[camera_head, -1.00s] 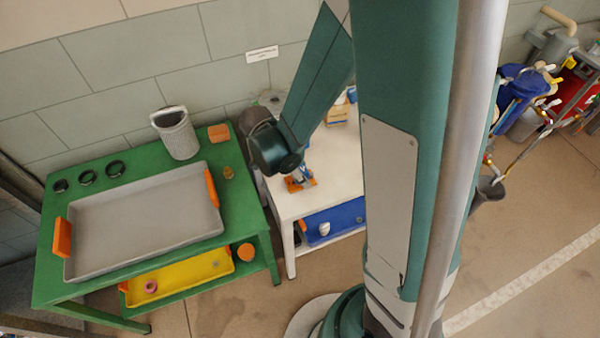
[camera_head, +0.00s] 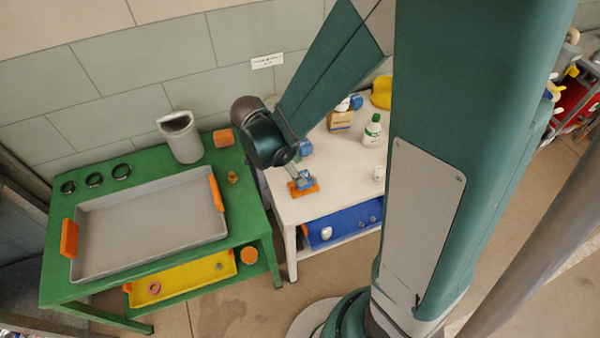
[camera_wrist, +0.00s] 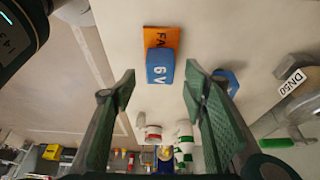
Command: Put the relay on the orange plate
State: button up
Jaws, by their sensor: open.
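The relay is a blue block marked "6 V" (camera_wrist: 160,70) in the wrist view. It stands over the lower part of the orange plate (camera_wrist: 157,37) and covers part of its lettering. In the head view the orange plate (camera_head: 304,190) lies near the front left corner of the white table, with the blue relay (camera_head: 302,181) on it. My gripper (camera_wrist: 160,78) is open, with its fingers apart to the left and right of the relay and no visible contact. In the head view my wrist hangs just above the plate and partly hides the gripper.
The white table (camera_head: 345,165) also carries a green-capped bottle (camera_head: 372,131) and a small box (camera_head: 340,121). A blue hexagonal part (camera_wrist: 226,80) and a pipe fitting labelled DN50 (camera_wrist: 285,105) lie right of my fingers. A green table (camera_head: 60,270) with a grey tray (camera_head: 150,225) stands left.

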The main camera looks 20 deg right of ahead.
jog(key=shift+p+v, duration=0.55)
jog(key=shift+v, duration=2.25)
jog(key=s+d+r+n+t+y, duration=0.1)
jog(key=s+r+n+t+y, duration=0.1)
jog(key=s+r+n, duration=0.3)
jog(key=s+d+r+n+t+y, duration=0.2)
jog(key=s+r+n+t, duration=0.2)
jog(key=r+n, duration=0.9)
jog(key=shift+s+d+r+t, duration=0.3)
jog(key=shift+s+r+t, duration=0.05)
jog(key=shift+t, duration=0.25)
